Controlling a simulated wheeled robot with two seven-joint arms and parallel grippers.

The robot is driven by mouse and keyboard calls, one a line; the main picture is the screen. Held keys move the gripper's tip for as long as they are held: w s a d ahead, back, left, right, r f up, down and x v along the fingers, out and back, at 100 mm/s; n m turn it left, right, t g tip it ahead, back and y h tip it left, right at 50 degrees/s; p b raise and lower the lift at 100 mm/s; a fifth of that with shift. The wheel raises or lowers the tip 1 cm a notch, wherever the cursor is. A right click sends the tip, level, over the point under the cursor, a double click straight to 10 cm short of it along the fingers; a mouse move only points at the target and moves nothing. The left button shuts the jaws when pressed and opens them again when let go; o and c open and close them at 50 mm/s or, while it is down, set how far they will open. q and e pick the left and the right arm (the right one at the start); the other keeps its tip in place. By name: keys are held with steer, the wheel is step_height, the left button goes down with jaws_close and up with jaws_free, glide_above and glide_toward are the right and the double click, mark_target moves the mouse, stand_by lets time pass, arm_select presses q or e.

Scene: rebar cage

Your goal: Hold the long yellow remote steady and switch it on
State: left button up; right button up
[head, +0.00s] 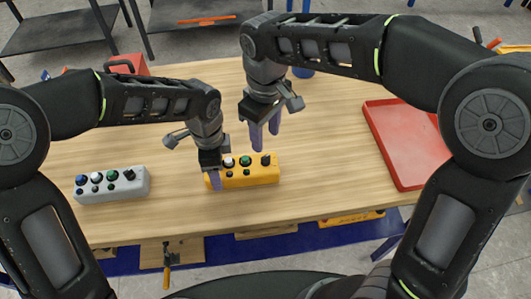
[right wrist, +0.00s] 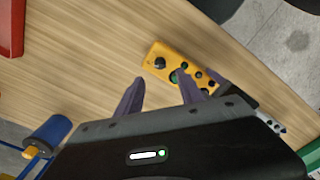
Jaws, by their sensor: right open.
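The long yellow remote (head: 262,178) lies on the wooden table in the middle of the head view, with several knobs and buttons on top and a black knob near its right end. It also shows in the right wrist view (right wrist: 158,50). My left gripper (head: 219,168) is at the remote's left end, one purple finger in front and the other behind, and looks shut on it. My right gripper (head: 265,142) is open and empty above and behind the remote, fingers pointing down; it also shows in the right wrist view (right wrist: 160,78).
A grey remote (head: 138,187) with similar knobs lies on the left of the table. A red tray (head: 376,135) is at the right. A blue object (head: 302,71) stands at the back, partly behind my right arm. Bare wood surrounds the yellow remote on the right.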

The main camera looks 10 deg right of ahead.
mark_target(265, 156)
step_height(265, 156, down, 8)
steer(key=shift+f, duration=0.2)
steer(key=shift+c, duration=0.2)
jaws_close()
stand_by(0.3)
